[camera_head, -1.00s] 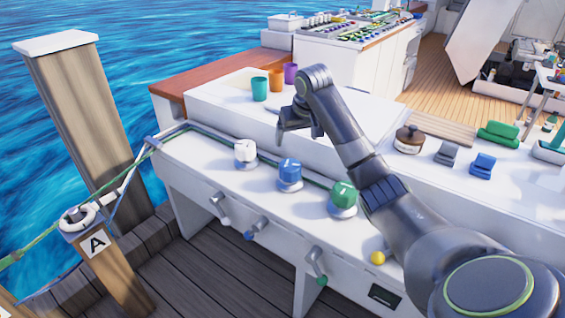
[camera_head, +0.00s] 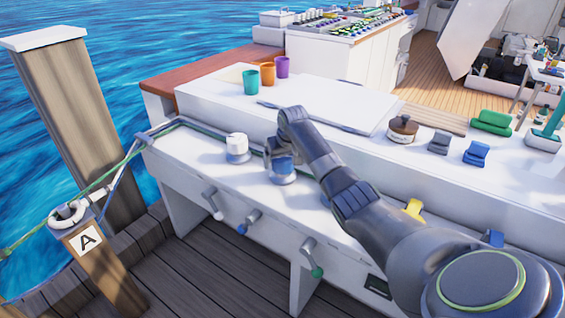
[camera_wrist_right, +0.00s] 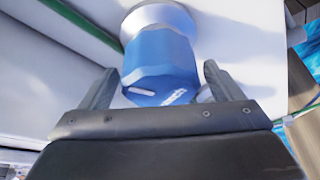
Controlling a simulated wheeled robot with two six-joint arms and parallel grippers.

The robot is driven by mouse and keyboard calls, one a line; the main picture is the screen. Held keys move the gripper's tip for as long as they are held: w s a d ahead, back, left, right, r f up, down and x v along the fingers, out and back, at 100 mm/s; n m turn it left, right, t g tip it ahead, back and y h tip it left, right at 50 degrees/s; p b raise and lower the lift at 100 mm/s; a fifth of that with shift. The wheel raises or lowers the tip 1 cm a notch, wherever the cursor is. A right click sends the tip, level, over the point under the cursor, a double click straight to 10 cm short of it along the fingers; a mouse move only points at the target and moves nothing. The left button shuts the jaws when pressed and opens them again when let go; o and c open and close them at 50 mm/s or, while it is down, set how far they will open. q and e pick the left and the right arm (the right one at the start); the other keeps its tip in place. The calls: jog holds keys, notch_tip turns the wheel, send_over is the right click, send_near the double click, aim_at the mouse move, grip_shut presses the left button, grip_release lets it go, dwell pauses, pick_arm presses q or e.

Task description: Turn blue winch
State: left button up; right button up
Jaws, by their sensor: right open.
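The blue winch (camera_head: 282,176) stands upright on the white side ledge, right of the white winch (camera_head: 237,147). It is a blue faceted drum on a pale round base, and it fills the middle of the right wrist view (camera_wrist_right: 160,62). My right gripper (camera_head: 281,157) is at the winch's top, partly covering it. In the wrist view its two open fingers (camera_wrist_right: 160,80) lie on either side of the drum's marked top. I cannot tell whether they touch it. The green winch is hidden behind my right arm. My left gripper is not in view.
Crank handles with blue (camera_head: 242,229) and green (camera_head: 317,272) knobs hang below the ledge. Several cups (camera_head: 267,74) stand on the cabin top behind.

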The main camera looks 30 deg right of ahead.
jog(key=shift+w+f, duration=0.1)
jog(key=shift+f, duration=0.15)
jog(key=c, duration=1)
